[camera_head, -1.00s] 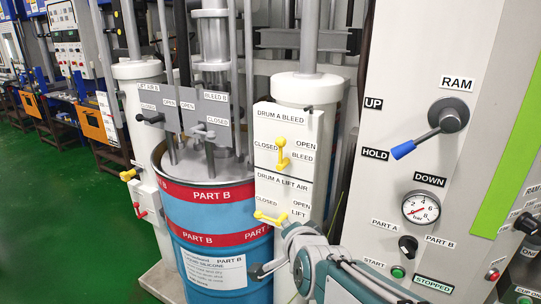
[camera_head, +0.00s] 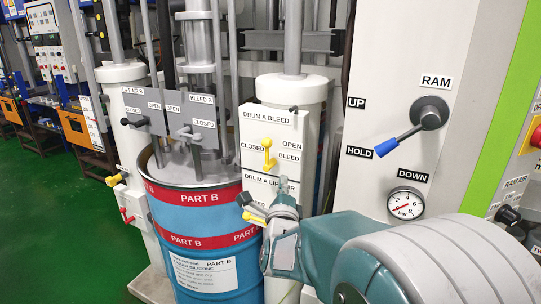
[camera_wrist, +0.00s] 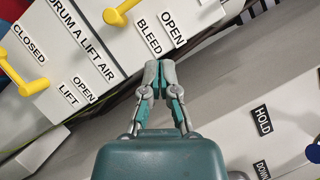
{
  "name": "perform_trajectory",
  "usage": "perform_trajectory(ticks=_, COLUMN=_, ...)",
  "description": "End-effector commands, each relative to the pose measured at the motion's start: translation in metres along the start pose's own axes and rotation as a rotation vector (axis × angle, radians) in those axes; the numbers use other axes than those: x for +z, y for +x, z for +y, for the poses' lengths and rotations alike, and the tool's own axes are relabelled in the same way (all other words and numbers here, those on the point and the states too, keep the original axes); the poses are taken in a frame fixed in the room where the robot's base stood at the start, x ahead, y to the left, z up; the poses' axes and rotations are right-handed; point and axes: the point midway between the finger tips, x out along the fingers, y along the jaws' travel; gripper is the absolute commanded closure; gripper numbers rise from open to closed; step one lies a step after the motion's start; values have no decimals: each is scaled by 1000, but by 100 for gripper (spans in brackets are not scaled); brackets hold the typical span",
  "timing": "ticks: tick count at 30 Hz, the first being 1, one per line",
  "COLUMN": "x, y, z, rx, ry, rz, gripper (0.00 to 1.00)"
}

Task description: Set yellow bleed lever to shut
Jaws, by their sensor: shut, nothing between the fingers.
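The yellow bleed lever (camera_head: 268,155) is on the white DRUM A BLEED panel (camera_head: 273,122). Its handle points up, between the CLOSED label on the left and the OPEN and BLEED labels on the right. In the wrist view this lever (camera_wrist: 122,11) is at the top edge, partly cut off. My gripper (camera_head: 284,186) is in front of the panel's lower part, below and right of the lever and apart from it. In the wrist view my gripper (camera_wrist: 161,68) has its fingertips together and empty, close to the BLEED label.
Below is the yellow lift air lever (camera_head: 252,210), partly hidden by my gripper in the head view; it also shows in the wrist view (camera_wrist: 32,87). The blue-tipped ram lever (camera_head: 405,136) is on the right cabinet. A blue PART B drum (camera_head: 205,217) stands left.

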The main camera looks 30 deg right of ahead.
Motion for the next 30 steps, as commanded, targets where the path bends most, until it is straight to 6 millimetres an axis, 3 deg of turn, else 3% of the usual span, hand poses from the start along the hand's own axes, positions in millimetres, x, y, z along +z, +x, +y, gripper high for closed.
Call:
perform_trajectory(ticks=10, x=0, y=66, z=1, rx=0, ry=-3, rz=0, gripper=100)
perform_trajectory(ticks=12, x=11, y=74, z=0, rx=1, ry=0, rz=-4, gripper=100)
perform_trajectory(ticks=19, x=27, y=90, z=1, rx=2, ry=-2, rz=-2, gripper=100)
perform_trajectory(ticks=30, x=29, y=92, z=0, rx=2, ry=-3, rz=-1, gripper=100)
